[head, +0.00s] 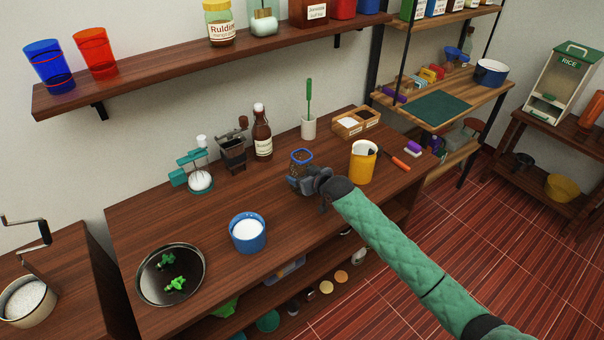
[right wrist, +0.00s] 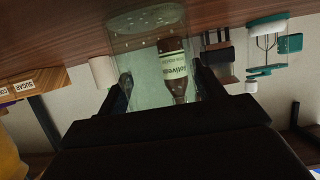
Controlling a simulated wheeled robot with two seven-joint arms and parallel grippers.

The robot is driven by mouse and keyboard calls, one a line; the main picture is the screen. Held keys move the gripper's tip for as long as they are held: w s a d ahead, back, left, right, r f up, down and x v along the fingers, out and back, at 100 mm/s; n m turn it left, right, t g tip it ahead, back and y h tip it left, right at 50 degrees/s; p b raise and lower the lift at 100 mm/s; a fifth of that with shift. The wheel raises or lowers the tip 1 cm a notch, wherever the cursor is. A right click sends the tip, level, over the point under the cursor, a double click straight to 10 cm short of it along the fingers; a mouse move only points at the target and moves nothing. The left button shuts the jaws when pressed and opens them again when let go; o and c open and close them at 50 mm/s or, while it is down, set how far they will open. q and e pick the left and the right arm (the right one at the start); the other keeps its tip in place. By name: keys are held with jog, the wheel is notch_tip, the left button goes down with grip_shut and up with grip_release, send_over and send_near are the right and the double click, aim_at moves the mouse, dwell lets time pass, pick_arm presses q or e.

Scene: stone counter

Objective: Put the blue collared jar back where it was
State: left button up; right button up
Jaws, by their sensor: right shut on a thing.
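My left gripper is not in view.
A blue tub (head: 247,234) and dark tray (head: 143,284) are front left. A wall shelf (head: 180,58) hangs above.

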jog(key=shift+f, duration=0.15)
jog(key=o, duration=1.3)
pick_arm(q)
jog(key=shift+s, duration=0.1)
pick_arm(e)
jog(key=shift+o, duration=0.2)
jog(key=shift+d, duration=0.1)
jog(key=shift+s+d+r, duration=0.25)
jog(key=shift+s, duration=0.15)
pick_arm(q)
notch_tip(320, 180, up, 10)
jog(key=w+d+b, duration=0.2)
jog(key=b, duration=0.1)
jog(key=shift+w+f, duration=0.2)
pick_arm(e)
jog(key=v, duration=1.1)
jog(key=shift+r, duration=0.15)
